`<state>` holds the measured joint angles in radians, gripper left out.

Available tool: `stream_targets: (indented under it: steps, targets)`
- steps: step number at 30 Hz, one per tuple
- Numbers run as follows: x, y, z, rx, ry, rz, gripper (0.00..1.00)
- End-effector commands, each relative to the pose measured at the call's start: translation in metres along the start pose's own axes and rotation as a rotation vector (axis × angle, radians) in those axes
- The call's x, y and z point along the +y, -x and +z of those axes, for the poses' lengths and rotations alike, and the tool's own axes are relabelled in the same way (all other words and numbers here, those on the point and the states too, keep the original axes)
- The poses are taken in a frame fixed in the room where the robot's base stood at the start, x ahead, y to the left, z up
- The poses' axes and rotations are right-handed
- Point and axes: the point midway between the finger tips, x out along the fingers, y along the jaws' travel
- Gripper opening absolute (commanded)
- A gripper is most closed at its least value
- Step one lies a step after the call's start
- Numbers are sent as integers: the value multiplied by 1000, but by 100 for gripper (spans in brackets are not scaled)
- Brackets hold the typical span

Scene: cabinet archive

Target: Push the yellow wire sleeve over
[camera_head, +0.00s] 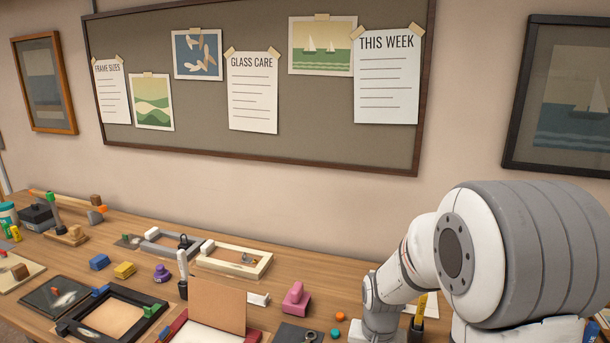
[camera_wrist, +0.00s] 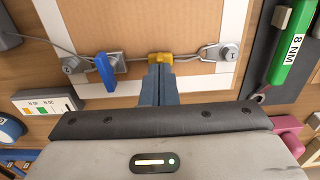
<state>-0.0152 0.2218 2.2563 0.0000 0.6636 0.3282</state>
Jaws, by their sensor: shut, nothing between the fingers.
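The yellow wire sleeve (camera_wrist: 160,58) sits on a thin grey wire (camera_wrist: 188,57) in the wrist view. The wire runs across a brown backing board (camera_wrist: 150,18) to a metal hanger on the right (camera_wrist: 228,54). Another metal hanger (camera_wrist: 72,66) is at the left, with a blue piece (camera_wrist: 106,72) beside it. My gripper (camera_wrist: 159,68) is shut and empty, its fingertips just at the near side of the sleeve. I cannot tell whether they touch it. In the head view my arm fills the right, and the gripper and sleeve cannot be made out.
A green tool marked 8 NM (camera_wrist: 292,42) lies right of the frame, and a pink object (camera_wrist: 287,132) is nearer. A small white box (camera_wrist: 46,103) is at the left. The bench (camera_head: 330,285) also holds a black frame (camera_head: 73,322) and several small blocks.

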Motion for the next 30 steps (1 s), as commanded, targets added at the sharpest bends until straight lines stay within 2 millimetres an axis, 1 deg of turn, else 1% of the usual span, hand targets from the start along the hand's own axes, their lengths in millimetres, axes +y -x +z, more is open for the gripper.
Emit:
stream_targets:
  steps: [17, 30]
  targets:
    - [-1, 0, 0, 0, 0, 0, 0]
    - [-12, -2, 0, -1, 1, 0, 0]
